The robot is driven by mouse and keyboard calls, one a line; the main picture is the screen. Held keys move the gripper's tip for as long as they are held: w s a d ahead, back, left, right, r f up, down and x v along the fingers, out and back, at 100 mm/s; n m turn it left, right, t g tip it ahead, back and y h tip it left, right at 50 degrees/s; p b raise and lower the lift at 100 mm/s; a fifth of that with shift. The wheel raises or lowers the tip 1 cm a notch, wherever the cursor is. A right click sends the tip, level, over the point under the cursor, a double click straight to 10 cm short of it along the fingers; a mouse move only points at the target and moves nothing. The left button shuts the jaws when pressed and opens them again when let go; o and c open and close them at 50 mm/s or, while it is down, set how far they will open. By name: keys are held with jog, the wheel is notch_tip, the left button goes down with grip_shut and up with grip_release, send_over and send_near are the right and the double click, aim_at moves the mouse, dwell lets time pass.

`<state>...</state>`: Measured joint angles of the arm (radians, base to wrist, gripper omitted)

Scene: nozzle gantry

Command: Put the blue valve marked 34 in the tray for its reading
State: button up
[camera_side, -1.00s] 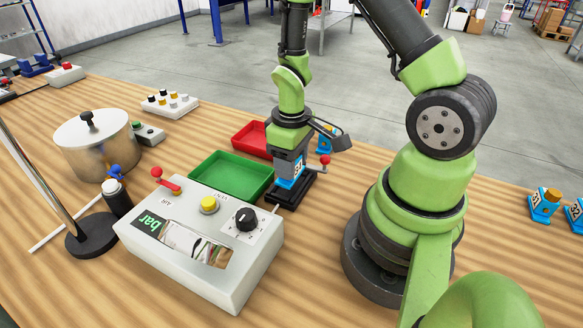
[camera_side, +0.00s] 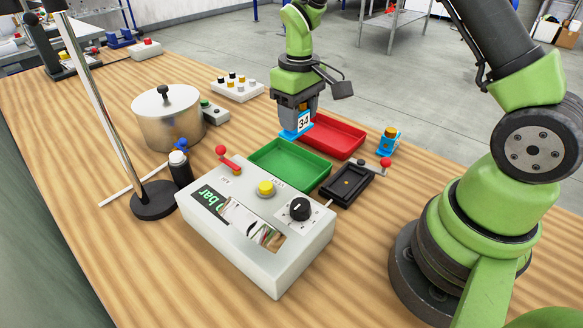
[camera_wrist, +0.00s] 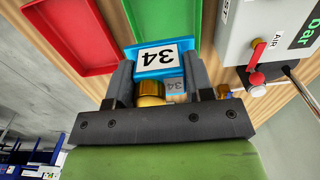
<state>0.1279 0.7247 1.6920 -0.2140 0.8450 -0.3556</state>
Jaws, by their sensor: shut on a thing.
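The blue valve marked 34 (camera_side: 303,123) is held upright in my gripper (camera_side: 297,108), above the table near the far corner between the green and red trays. In the wrist view the valve (camera_wrist: 158,58) shows its 34 label and brass part between the two jaws of my gripper (camera_wrist: 157,82). The green tray (camera_side: 290,167) and the red tray (camera_side: 345,133) look empty. The black fixture with a red-knobbed lever (camera_side: 347,184) is empty. The grey tester box (camera_side: 250,235) has a display with green "bar" text; its full reading is not legible.
Another blue valve with an orange cap (camera_side: 388,140) stands right of the red tray. A metal pot (camera_side: 168,120), a stand with a black base (camera_side: 153,200) and a white block with several knobs (camera_side: 237,88) are at the left and back.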

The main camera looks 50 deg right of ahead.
jog(key=shift+w+a+f, duration=0.1)
jog(key=shift+w+a, duration=0.2)
jog(key=shift+w, duration=0.2)
send_near(290, 170)
notch_tip(290, 170, down, 5)
jog(key=shift+f, duration=0.2)
jog(key=shift+f, duration=0.1)
jog(key=o, duration=1.1)
